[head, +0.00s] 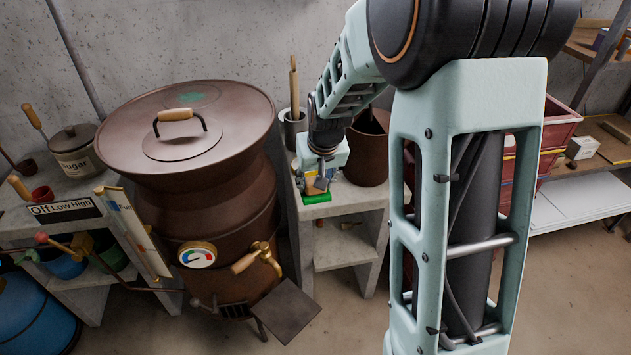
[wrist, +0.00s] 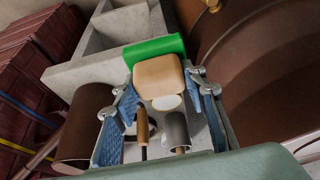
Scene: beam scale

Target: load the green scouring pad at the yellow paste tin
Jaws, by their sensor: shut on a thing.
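The green scouring pad (head: 316,198) is at the front of the concrete stand's top, below my gripper (head: 321,183). In the wrist view the green pad (wrist: 155,48) shows beyond a tan rounded block (wrist: 158,76), which looks like its grip. My gripper (wrist: 161,84) is shut on this block, one blue finger on each side. I cannot tell whether the pad touches the stand. A small pale disc (wrist: 167,102) shows just behind the block.
A big brown lidded boiler (head: 204,230) stands close on the left. A brown pot (head: 368,150) and a grey cup (head: 293,128) with a wooden-handled tool stand behind on the stand (head: 350,200). Red crates (head: 560,125) are at the right.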

